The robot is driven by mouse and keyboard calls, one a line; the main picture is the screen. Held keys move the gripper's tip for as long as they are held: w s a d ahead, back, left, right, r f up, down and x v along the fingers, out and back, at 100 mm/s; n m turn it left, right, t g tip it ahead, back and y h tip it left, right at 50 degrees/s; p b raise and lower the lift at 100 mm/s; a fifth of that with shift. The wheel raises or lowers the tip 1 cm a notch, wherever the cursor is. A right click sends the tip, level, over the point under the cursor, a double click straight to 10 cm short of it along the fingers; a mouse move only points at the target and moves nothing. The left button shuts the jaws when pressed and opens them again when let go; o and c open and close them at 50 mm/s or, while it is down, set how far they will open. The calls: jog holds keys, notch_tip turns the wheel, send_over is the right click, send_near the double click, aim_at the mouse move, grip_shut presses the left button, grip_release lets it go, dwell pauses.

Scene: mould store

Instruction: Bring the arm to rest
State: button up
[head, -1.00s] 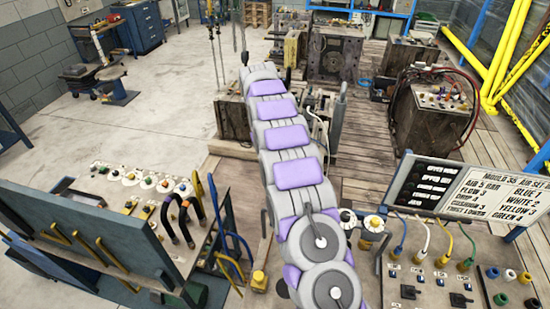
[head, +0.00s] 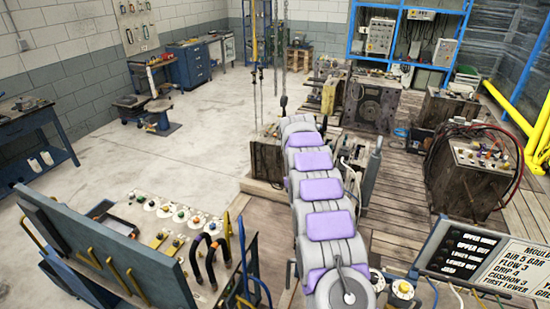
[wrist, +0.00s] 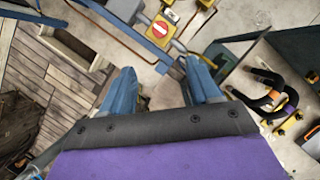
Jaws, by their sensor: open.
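My arm (head: 320,190), grey with purple pads, reaches from the bottom of the head view toward the middle. Its gripper end is hidden from the head view. In the wrist view my gripper (wrist: 162,88) shows two blue fingers spread apart, with nothing between them. Beyond the fingertips are a yellow box with a red and white round sign (wrist: 160,28) and the concrete floor.
A panel bench (head: 90,250) with black hoses (head: 212,262) and knobs stands at the lower left. A text board (head: 500,265) is at the lower right. Mould blocks (head: 370,100) stand on the plank floor behind. Open concrete floor (head: 130,160) lies left of centre.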

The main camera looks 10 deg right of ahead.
jog(key=s+a+r+m+t+b, duration=0.1)
jog(key=s+a+b, duration=0.2)
jog(key=s+b, duration=0.55)
jog(key=s+a+r+b, duration=0.1)
jog(key=s+a+b, duration=0.3)
jog(key=s, duration=1)
jog(key=s+f+b, duration=0.3)
jog(key=s+f, duration=0.1)
jog(key=s, duration=0.3)
jog(key=s+a+f+m+t+b, duration=0.1)
jog(key=s+f+b, duration=0.2)
jog(key=s+f, duration=0.2)
jog(key=s+a+f+y+b, duration=0.1)
jog(key=s+f+b, duration=0.2)
jog(key=s, duration=0.7)
jog(key=shift+s+a+f+t, duration=0.3)
jog(key=shift+s+f, duration=0.1)
jog(key=shift+f, duration=0.25)
jog(key=shift+c, duration=0.2)
